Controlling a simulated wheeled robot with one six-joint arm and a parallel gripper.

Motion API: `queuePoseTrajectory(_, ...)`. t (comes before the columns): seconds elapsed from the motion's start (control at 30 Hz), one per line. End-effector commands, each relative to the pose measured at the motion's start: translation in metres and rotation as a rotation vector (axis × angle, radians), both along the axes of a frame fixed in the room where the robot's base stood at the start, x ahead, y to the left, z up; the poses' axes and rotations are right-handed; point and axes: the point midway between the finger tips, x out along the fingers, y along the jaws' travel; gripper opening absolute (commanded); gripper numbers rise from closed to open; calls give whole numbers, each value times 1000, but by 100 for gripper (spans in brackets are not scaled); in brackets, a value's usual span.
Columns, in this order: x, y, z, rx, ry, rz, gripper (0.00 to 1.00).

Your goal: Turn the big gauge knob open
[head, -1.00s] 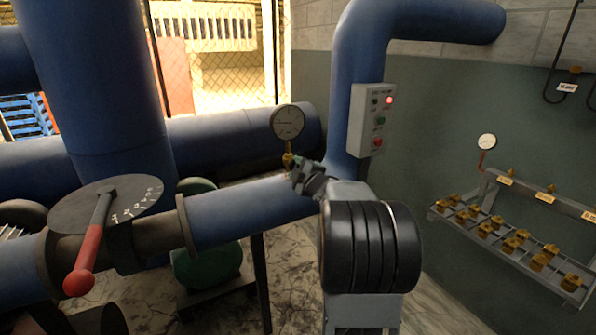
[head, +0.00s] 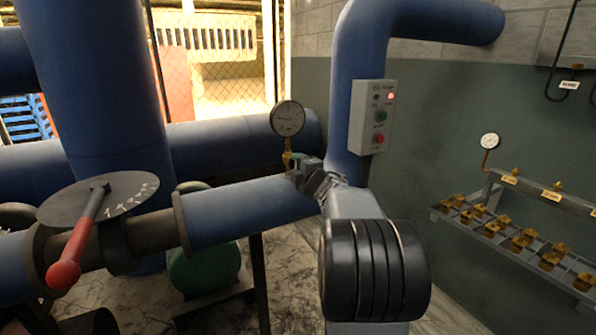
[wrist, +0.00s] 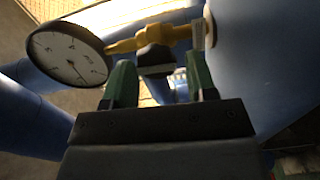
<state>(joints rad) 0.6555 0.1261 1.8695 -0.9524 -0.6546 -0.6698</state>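The big gauge (head: 288,118) has a round white dial and stands on a brass fitting (head: 287,158) above the blue pipe. In the wrist view the gauge (wrist: 70,55) is at upper left, and the brass fitting (wrist: 165,38) runs right from it to the pipe. A dark knob (wrist: 155,60) sits on the fitting. My gripper (wrist: 160,72) is open, its two green-sided fingers apart, with the knob between and just beyond the tips. I see gaps beside the knob, so no grip shows. In the head view my gripper (head: 298,165) is beside the fitting, and the knob is hard to make out.
A grey control box (head: 370,117) with a lit red lamp is on the upright blue pipe, close right of my arm. A disc with a red-handled lever (head: 70,262) is at left. A rack of brass valves (head: 520,240) and a small gauge (head: 490,141) are at right.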

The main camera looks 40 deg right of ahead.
Motion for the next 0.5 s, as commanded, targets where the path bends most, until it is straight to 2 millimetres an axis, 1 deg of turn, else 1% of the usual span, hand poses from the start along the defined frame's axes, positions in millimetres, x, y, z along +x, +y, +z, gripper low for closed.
queuePoseTrajectory(0.03,0,0,0,1,0,0,56)
queuePoseTrajectory(0.1,0,0,1,1,-1,0,63)
queuePoseTrajectory(0.37,-2,0,3,1,-4,0,63)
queuePoseTrajectory(0.5,-14,1,3,1,-6,-1,63)
